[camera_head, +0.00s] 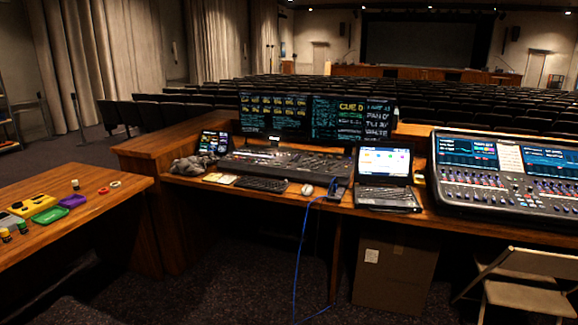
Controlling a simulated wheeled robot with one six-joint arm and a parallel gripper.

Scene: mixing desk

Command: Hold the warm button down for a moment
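No button can be made out as the warm button at this size. A yellow box (32,204) with small dark marks on its top lies on the wooden table at the left; I cannot tell whether these marks are buttons. Lighting and mixing consoles stand on the long desk: a dark console (285,163) in the middle and a large mixing console (508,186) with many small controls at the right. My gripper is not in view.
The left table (75,243) also holds a green tray (50,215), a purple tray (72,201), small rings (103,190) and small cylinders (75,184). A laptop (384,176), a hanging blue cable (298,255), a cardboard box (394,275) and a folding chair (525,295) are nearby.

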